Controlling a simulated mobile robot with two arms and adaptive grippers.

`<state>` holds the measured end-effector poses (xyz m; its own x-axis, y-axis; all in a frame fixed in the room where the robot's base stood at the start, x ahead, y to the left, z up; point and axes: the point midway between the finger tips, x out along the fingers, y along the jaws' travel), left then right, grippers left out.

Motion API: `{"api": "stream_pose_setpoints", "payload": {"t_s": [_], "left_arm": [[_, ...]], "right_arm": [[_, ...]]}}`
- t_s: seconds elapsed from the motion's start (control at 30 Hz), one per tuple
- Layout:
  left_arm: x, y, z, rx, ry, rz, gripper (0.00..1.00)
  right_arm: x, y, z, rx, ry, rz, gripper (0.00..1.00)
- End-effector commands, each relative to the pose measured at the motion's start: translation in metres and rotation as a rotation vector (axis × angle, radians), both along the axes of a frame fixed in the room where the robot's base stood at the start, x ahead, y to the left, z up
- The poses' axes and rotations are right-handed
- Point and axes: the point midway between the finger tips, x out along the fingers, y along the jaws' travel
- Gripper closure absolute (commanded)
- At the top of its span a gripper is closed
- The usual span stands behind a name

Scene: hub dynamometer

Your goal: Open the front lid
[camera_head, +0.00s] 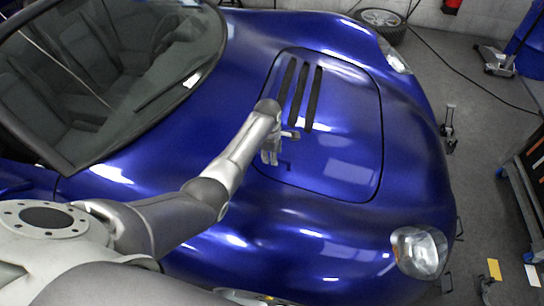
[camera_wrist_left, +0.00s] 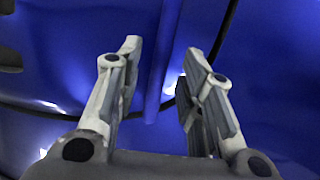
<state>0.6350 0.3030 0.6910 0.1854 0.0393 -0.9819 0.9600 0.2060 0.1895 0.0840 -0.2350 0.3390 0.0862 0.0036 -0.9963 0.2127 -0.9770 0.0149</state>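The front lid (camera_head: 345,135) is a rounded blue panel in the car's nose, outlined by a dark seam and lying flush with the body. It has three dark slots in its upper part. My left gripper (camera_head: 270,157) is over the lid's left edge, pointing down. In the left wrist view my left gripper (camera_wrist_left: 163,48) has its fingers spread apart. A narrow blue bar (camera_wrist_left: 161,75) on the blue surface shows between the fingers, and I see no contact with it. A dark seam curves behind the fingers. My right gripper is not in view.
The blue car body (camera_head: 215,130) surrounds the lid, with the windshield (camera_head: 130,75) at the upper left and a headlight (camera_head: 418,252) at the lower right. A loose wheel (camera_head: 381,18) lies at the back. Grey floor with a cable is at the right.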

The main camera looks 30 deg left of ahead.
Motion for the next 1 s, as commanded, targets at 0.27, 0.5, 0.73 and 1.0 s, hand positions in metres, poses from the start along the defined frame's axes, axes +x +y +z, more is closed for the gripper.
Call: {"api": "stream_pose_setpoints", "payload": {"t_s": [0.27,0.5,0.73,1.0], "left_arm": [[0.003,0.001,-0.014,0.000,0.000,0.000,0.65],[0.003,0.001,-0.014,0.000,-0.001,-0.001,0.65],[0.003,0.001,-0.014,0.000,-0.001,-0.001,0.93],[0.003,0.001,-0.014,0.001,0.000,-0.001,1.00]], "right_arm": [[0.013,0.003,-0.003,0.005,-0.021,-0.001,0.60],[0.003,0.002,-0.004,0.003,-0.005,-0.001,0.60],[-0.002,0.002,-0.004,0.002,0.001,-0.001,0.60],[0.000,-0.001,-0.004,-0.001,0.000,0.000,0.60]]}}
